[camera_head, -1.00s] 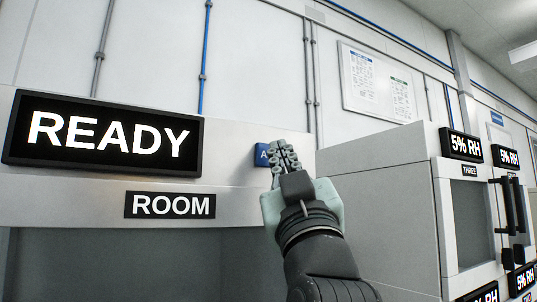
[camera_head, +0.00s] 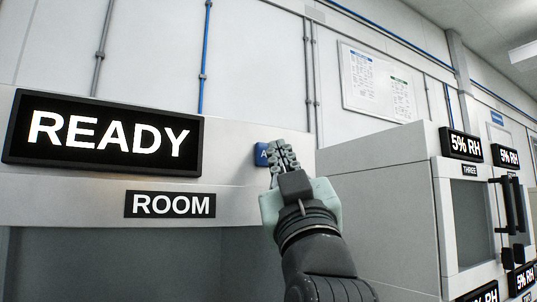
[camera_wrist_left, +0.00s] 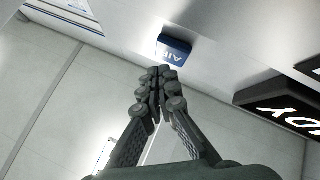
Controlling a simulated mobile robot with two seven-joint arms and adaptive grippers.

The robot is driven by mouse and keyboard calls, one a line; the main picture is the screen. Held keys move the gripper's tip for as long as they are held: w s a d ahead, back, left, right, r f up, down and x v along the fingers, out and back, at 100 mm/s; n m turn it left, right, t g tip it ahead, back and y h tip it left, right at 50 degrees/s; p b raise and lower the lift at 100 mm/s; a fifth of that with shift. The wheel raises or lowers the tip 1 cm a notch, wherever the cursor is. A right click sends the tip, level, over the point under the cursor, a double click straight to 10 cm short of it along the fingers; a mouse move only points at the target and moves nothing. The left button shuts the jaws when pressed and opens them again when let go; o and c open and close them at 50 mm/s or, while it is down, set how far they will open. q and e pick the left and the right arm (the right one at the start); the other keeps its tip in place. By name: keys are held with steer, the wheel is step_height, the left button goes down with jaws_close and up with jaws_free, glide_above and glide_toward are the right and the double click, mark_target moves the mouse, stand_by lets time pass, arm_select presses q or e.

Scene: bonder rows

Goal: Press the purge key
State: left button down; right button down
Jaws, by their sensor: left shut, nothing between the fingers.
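A blue key (camera_head: 261,154) sits on the pale panel, right of the READY display. The gripper partly hides it in the head view, where only an "A" of its label shows. In the left wrist view the blue key (camera_wrist_left: 173,50) shows white letters that look like "AI" and perhaps more. I see no key marked purge. My left gripper (camera_head: 283,153) is shut and empty, its fingertips pointing up at the key. In the left wrist view the fingertips (camera_wrist_left: 161,75) are just short of the key's lower edge; I cannot tell whether they touch. My right gripper is out of view.
A READY display (camera_head: 104,137) and a ROOM label (camera_head: 170,204) are on the panel to the left. To the right stand grey cabinets (camera_head: 385,215) with 5% RH displays (camera_head: 465,145) and dark handles. A notice board (camera_head: 377,84) hangs on the wall behind.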

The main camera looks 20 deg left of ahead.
arm_select(q)
steer(key=shift+w+a, duration=0.1)
stand_by(0.5)
steer(key=shift+w+a, duration=0.15)
steer(key=shift+a, duration=0.1)
stand_by(0.3)
steer(key=shift+w+a+b, duration=0.25)
steer(key=shift+a+b, duration=0.05)
stand_by(0.5)
stand_by(0.3)
steer(key=shift+s+d+b, duration=0.35)
steer(key=shift+s+d, duration=0.15)
steer(key=shift+d, duration=0.15)
